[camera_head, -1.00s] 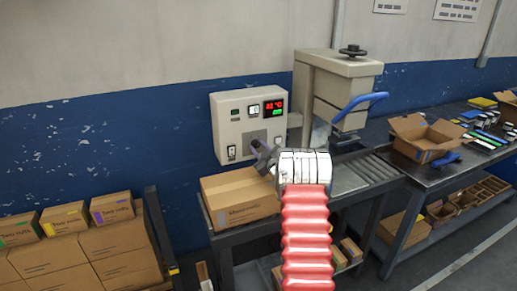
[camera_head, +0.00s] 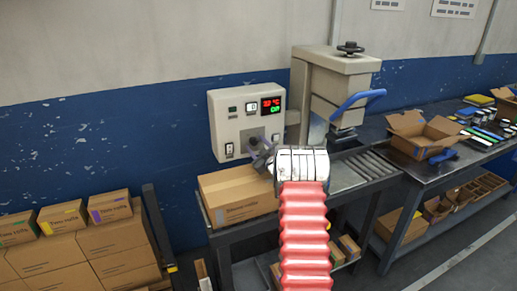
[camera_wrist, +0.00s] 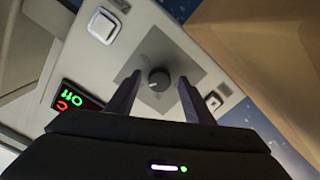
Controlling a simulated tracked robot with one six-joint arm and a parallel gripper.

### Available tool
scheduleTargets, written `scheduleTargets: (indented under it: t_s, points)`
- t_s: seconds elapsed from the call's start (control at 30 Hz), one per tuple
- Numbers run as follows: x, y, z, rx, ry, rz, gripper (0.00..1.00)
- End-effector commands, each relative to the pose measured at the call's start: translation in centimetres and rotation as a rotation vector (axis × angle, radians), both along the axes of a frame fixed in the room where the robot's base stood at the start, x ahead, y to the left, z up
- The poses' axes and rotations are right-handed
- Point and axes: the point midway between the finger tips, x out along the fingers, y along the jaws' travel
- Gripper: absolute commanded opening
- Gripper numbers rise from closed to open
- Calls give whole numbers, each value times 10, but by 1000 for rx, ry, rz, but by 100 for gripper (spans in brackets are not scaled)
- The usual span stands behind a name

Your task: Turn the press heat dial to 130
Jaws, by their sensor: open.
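The press heat dial is a round dark knob (camera_wrist: 159,79) on a grey square plate, seen in the wrist view between and just beyond my fingertips. In the head view the knob (camera_head: 253,142) shows small on the control panel (camera_head: 226,103), partly hidden by my gripper. My gripper (camera_head: 262,153) is in front of the lower panel, and in the wrist view (camera_wrist: 158,90) its two fingers stand apart on either side of the knob. I cannot tell whether they touch it. The display (camera_head: 271,105) shows red digits above green ones, too small to read surely.
White rocker switches (camera_head: 229,149) sit beside the dial. The press with a blue handle (camera_head: 362,99) is to the right.

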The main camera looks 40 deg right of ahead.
Motion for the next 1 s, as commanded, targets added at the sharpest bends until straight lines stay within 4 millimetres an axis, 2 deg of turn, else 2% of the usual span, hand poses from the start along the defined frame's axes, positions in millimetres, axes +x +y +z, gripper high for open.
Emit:
scheduleTargets:
  t_s: [0.17,0.37,1.0]
  points:
    - [-5,2,1,0,-1,1,47]
    - [-23,7,1,0,0,0,47]
    - [-110,32,-1,2,2,-2,47]
